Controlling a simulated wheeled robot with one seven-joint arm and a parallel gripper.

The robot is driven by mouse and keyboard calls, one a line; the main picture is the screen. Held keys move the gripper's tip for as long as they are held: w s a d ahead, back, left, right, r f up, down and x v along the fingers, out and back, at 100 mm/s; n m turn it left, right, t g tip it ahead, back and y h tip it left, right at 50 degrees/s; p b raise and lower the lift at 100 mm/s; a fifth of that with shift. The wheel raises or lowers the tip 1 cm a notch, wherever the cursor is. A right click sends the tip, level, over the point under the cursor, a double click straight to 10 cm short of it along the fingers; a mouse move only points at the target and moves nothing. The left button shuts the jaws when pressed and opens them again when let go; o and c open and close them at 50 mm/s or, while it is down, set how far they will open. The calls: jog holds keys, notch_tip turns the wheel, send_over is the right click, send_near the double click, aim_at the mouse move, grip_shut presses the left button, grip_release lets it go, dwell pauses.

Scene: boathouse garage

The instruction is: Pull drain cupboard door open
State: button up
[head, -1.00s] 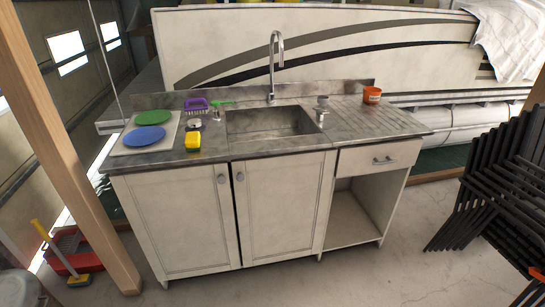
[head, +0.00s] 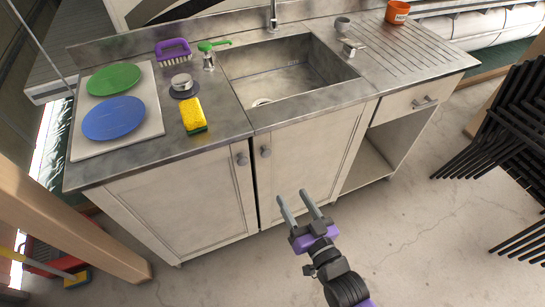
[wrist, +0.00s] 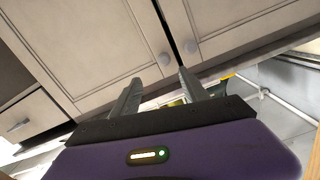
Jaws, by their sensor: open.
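The sink cabinet has two pale panelled doors, a left door (head: 180,205) and a right door (head: 312,150), both shut with a dark gap between them. The right door's grey knob (head: 265,152) and the left door's knob (head: 242,159) sit near their upper meeting edges. In the wrist view, which looks inverted, the right door's knob (wrist: 165,58) lies just past the fingertips, and the left door's knob (wrist: 190,46) is beside it. My gripper (head: 291,196) is open and empty in front of the right door, apart from both knobs. Its fingers (wrist: 158,76) point toward the doors.
A grey worktop with a sink (head: 285,75) overhangs the doors. A yellow sponge (head: 192,113) lies near its front edge. A wooden post (head: 75,240) stands at the left, stacked black chairs (head: 500,125) at the right. The floor in front is clear.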

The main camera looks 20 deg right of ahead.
send_near(268, 154)
jog(key=w, duration=0.1)
jog(key=shift+m+t, duration=0.3)
jog(key=w, duration=0.8)
jog(key=shift+f, duration=0.3)
grip_shut()
dwell(0.7)
